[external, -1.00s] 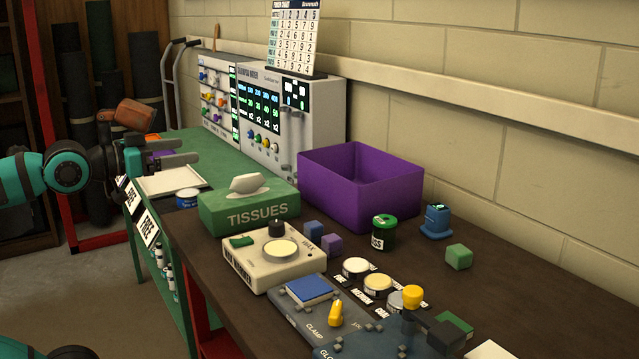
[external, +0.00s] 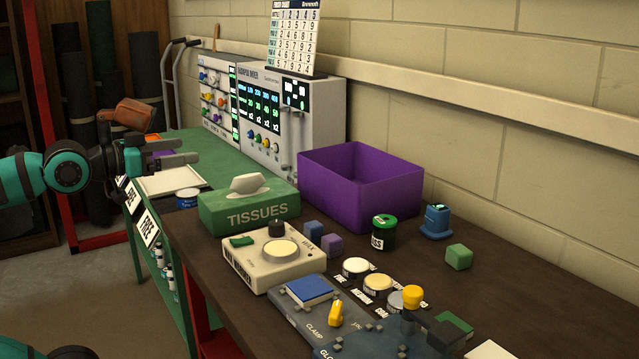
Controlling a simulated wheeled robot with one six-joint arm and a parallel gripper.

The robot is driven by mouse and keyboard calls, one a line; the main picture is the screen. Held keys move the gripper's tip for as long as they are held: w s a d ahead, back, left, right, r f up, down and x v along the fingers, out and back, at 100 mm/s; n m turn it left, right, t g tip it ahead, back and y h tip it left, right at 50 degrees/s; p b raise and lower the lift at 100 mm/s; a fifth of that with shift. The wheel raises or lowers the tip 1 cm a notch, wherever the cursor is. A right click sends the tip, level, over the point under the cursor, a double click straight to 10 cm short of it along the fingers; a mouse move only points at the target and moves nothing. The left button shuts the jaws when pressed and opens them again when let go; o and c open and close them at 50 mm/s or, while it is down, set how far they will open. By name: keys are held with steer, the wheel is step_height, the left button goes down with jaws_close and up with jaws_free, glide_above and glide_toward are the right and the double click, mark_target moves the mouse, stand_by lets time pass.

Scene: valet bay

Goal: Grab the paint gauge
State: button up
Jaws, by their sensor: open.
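A small blue device with a lit greenish top (external: 437,222) stands on the dark bench, right of the purple bin; it looks most like the paint gauge, though no label on it can be read. My gripper (external: 190,151) is at the left, above the green bench section and a white tray. Its two grey fingers point right, apart and empty. It is far to the left of the blue device, with the tissue box and the purple bin between them.
A purple bin (external: 352,195), a green tissue box (external: 249,208), a cream wax machine (external: 268,259) and a dark green-lidded can (external: 383,233) stand on the bench. A grey clamp panel (external: 335,325) is at the front. A small green cube (external: 459,257) sits near the blue device. Bare bench lies to the right.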

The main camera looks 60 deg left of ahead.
steer(key=c, duration=0.4)
steer(key=shift+w, duration=0.1)
steer(key=n+g+y, duration=0.4)
steer(key=g+y, duration=0.1)
glide_toward(436, 211)
steer(key=shift+t, duration=0.3)
steer(key=x, duration=0.7)
steer(key=shift+a, duration=0.2)
steer(key=shift+f+x, duration=0.2)
steer(key=shift+x, duration=2.3)
